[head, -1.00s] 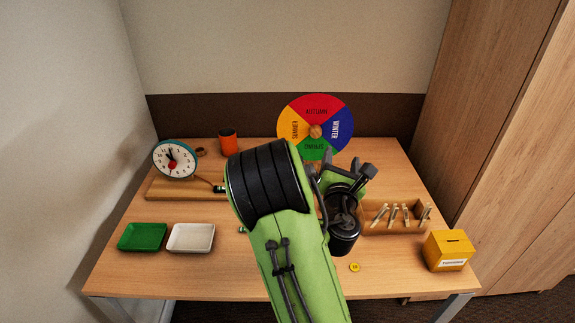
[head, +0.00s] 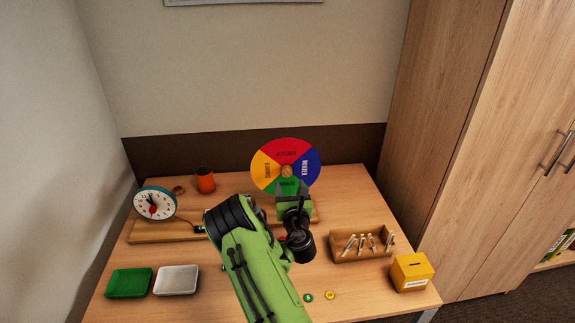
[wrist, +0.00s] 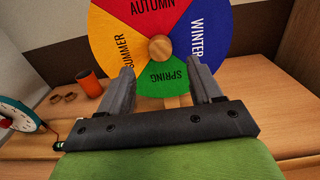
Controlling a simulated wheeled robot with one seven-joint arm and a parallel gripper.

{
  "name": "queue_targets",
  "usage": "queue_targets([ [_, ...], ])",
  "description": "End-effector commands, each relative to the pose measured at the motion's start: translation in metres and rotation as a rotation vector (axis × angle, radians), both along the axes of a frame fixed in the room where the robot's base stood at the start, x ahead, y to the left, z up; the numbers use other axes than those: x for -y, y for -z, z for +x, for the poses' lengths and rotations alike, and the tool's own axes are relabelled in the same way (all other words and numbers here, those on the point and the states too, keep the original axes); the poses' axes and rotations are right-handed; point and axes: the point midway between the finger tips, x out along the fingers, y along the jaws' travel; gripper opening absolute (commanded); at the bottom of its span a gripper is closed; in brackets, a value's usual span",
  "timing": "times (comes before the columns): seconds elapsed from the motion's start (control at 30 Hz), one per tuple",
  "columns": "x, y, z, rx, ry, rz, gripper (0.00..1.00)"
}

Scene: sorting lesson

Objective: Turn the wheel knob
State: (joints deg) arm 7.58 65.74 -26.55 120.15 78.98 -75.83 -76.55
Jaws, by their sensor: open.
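The season wheel (head: 287,152) stands upright at the back of the table, with red AUTUMN at the top, blue WINTER at the right, green SPRING at the bottom and yellow SUMMER at the left. Its round wooden knob (wrist: 160,48) sits at the wheel's centre; it also shows in the head view (head: 287,171). My gripper (wrist: 159,75) is open and empty in front of the wheel's lower part. In the wrist view its fingertips stand left and right of the green sector, just below the knob. I see no contact with the knob.
A clock (head: 155,203) and an orange cup (head: 205,180) stand at the left. A green tray (head: 129,283) and a white tray (head: 176,280) lie in front. A wooden holder with pegs (head: 347,257) and a yellow box (head: 411,272) are at the right.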

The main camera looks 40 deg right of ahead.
Motion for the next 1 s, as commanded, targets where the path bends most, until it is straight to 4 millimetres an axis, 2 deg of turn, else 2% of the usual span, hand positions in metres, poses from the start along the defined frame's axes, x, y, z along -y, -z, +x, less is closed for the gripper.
queue_targets([
  [0.03, 0.002, -0.007, 0.004, -0.001, -0.001, 0.001, 0.65],
  [0.53, 0.033, -0.003, 0.048, 0.001, 0.0, 0.0, 0.65],
  [0.87, 0.036, 0.001, 0.053, -0.001, 0.0, 0.002, 0.65],
  [1.0, 0.036, 0.001, 0.053, -0.001, 0.0, 0.002, 0.46],
])
